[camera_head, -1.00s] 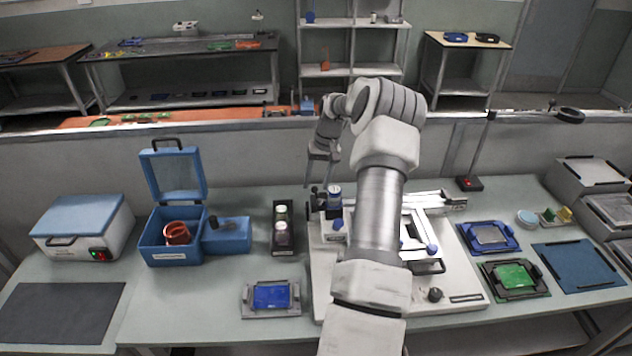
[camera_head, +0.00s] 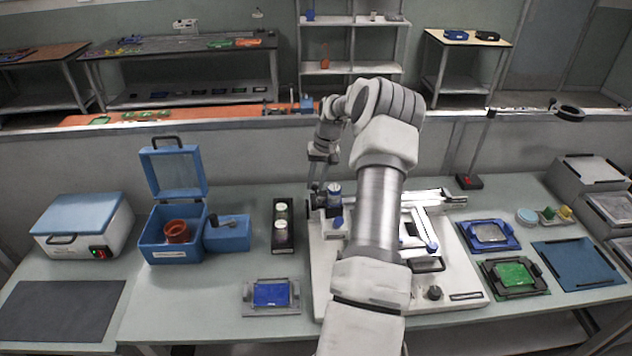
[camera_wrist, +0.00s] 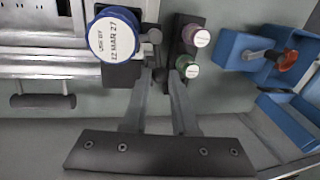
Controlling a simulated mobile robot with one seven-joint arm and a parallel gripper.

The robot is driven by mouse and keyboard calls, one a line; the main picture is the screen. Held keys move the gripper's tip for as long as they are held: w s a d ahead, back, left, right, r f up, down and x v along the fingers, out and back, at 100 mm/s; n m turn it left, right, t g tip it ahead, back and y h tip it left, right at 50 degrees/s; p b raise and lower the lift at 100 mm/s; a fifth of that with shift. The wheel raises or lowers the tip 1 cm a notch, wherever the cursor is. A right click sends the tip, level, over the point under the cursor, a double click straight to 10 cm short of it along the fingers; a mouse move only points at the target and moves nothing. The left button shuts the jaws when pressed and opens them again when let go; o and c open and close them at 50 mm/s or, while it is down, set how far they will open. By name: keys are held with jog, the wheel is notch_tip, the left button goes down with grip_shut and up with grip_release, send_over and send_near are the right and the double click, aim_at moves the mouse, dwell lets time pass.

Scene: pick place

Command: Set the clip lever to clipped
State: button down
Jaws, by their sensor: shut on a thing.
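A round container with a blue rim and a dated white label (camera_wrist: 113,36) fills the upper left of the wrist view. It also stands at the back left of the white fixture (camera_head: 462,282) in the head view. A dark knob, apparently of the clip lever (camera_wrist: 152,36), sits just right of this container. My gripper (camera_wrist: 162,72) reaches to this lever, fingers close together and shut on it. The contact itself is small and partly hidden. In the head view my gripper (camera_head: 314,188) is low at the fixture's back left corner. The lever's exact setting cannot be told.
A black holder with two capped vials (camera_head: 282,226) stands close left of the gripper. Farther left are an open blue box (camera_head: 173,250) and a smaller blue block (camera_head: 227,236). A blue screen in a grey frame (camera_head: 271,294) lies in front. My arm hides part of the fixture.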

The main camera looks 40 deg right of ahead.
jog(key=shift+s+d+m+b, duration=0.25)
jog(key=shift+m+b, duration=0.2)
jog(key=shift+m, duration=0.3)
jog(key=shift+s+d+m+b, duration=0.1)
jog(key=shift+d+m+b, duration=0.1)
jog(key=shift+m+b, duration=0.4)
jog(key=c, duration=0.7)
grip_release()
jog(key=shift+r, duration=0.15)
notch_tip(320, 180, up, 17)
jog(key=s+d, duration=0.2)
jog(key=shift+s+b, duration=0.35)
jog(key=shift+b, duration=0.05)
